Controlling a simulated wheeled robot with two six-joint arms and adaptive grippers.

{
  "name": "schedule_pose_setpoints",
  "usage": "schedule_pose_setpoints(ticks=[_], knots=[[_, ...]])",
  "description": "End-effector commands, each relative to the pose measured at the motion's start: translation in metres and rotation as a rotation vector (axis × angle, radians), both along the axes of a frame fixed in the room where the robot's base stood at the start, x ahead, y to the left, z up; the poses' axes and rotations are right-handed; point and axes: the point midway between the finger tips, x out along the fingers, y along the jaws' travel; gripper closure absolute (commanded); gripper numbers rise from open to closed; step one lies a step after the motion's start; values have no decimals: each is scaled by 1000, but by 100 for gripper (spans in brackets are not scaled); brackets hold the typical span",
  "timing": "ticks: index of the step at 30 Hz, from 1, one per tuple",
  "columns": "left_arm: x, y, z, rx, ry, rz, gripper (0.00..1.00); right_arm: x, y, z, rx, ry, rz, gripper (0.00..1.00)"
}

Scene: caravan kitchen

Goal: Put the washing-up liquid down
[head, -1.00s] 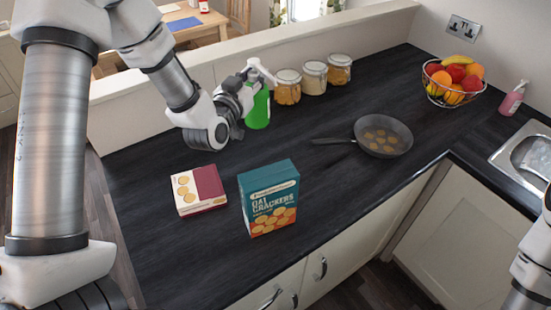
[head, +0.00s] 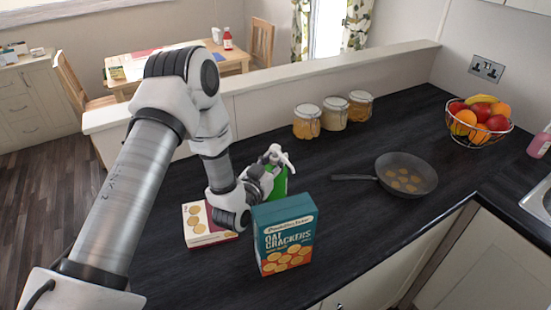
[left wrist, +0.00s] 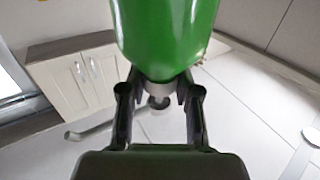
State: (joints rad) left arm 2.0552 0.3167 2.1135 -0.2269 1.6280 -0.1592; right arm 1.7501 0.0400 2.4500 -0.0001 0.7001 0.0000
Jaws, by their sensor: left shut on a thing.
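The washing-up liquid is a green bottle (head: 278,180) with a white top, upright or nearly so in the head view. My left gripper (head: 262,178) is shut on it, and in the left wrist view the dark fingers (left wrist: 160,100) stand either side of the neck below the green body (left wrist: 165,35). The bottle's lower part is hidden behind the oat crackers box, so I cannot tell whether it touches the worktop (head: 350,235). My right gripper is out of view.
The teal oat crackers box (head: 284,237) stands just in front of the bottle. A flat cracker box (head: 203,226) lies left, partly behind my gripper. A pan (head: 406,175), fruit basket (head: 478,122) and several jars (head: 334,113) stand farther off. Worktop between box and pan is clear.

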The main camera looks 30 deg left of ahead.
Motion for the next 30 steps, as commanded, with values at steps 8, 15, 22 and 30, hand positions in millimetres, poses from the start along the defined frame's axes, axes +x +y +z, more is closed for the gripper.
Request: schedule_pose_setpoints(ticks=[8,15,22,30], knots=[[0,0,-2,-1,-4,0,100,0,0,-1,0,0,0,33],[0,0,-4,-1,-2,0,43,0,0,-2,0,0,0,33],[0,0,-2,-1,-2,0,43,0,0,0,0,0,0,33],[-44,-2,-7,-4,3,2,43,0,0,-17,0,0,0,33]])
